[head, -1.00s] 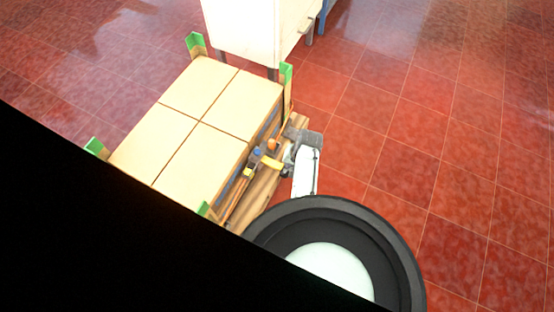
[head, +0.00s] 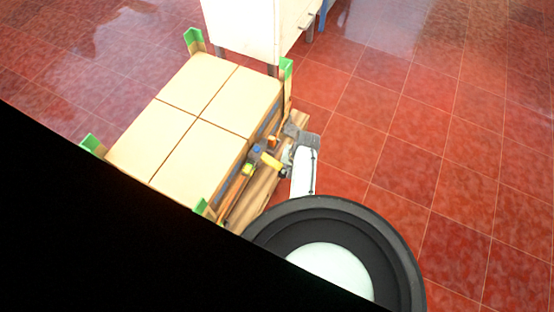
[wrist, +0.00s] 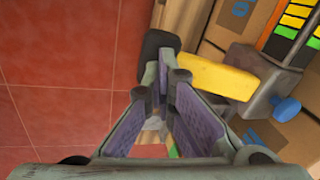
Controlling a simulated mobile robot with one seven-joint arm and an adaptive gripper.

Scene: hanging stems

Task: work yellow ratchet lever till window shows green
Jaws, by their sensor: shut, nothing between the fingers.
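The yellow ratchet lever (wrist: 220,76) sticks out from a grey ratchet body (wrist: 267,80) in the wrist view. The lever also shows in the head view (head: 270,161), beside the stack of cartons. A dark panel with green, yellow and orange bars (wrist: 296,28) is at the upper right of the wrist view; I cannot tell what reading it gives. My gripper (wrist: 164,82) is shut and empty, its tips just left of the lever's free end. I cannot tell if they touch it. In the head view my gripper (head: 287,154) is at the lever's outer side.
A blue knob (wrist: 287,108) sits on the ratchet body. Cartons (head: 195,120) stand on a wooden pallet (head: 262,195) with green corner guards (head: 286,70). A white cabinet (head: 250,30) stands behind. The red tiled floor (head: 430,140) at right is clear.

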